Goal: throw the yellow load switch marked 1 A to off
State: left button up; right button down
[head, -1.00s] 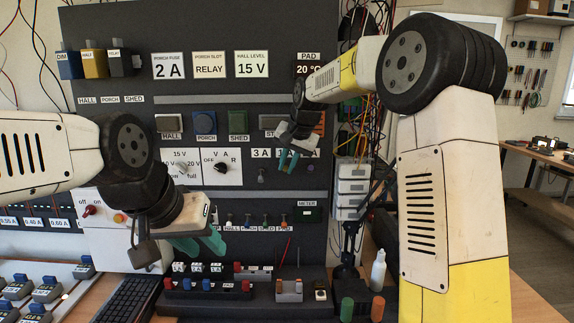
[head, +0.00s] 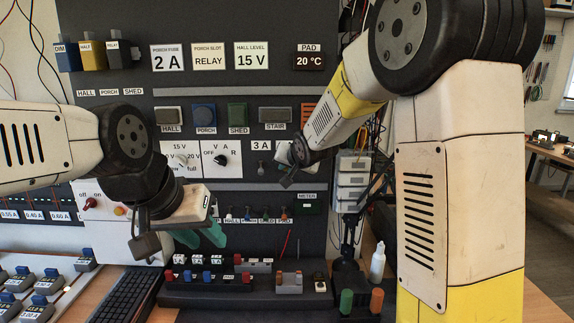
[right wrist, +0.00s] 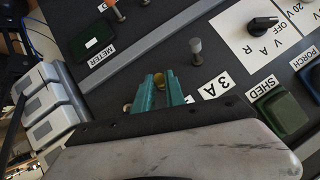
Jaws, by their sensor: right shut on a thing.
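The yellow load switch (right wrist: 159,79) shows as a small yellow tip between the teal fingertips of my right gripper (right wrist: 160,88) in the right wrist view. The gripper is shut on it, close against the dark panel. In the head view my right gripper (head: 292,165) covers the switch and its 1 A label. The neighbouring grey toggle (right wrist: 195,48), by the 3 A label (right wrist: 213,88), stands free of the fingers. My left gripper (head: 200,237) is open and empty in front of the lower panel, its teal fingers apart.
A selector knob (head: 220,159) and the STAIR button (head: 275,115) are on the panel near my right gripper. The METER window (head: 308,205) lies below it. A row of small toggles (head: 248,213) is right of my left gripper. A black keyboard (head: 125,297) lies below.

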jog(key=shift+f+n+t+y, duration=0.2)
jog(key=shift+f+t, duration=0.4)
jog(key=shift+t, duration=0.55)
jog(key=shift+f+n+t+y, duration=0.2)
jog(key=shift+f+t, duration=0.35)
jog(key=shift+t, duration=0.6)
jog(key=c, duration=1.4)
grip_release()
jog(key=v, duration=0.7)
jog(key=shift+s+d, duration=0.1)
jog(key=shift+s, duration=0.25)
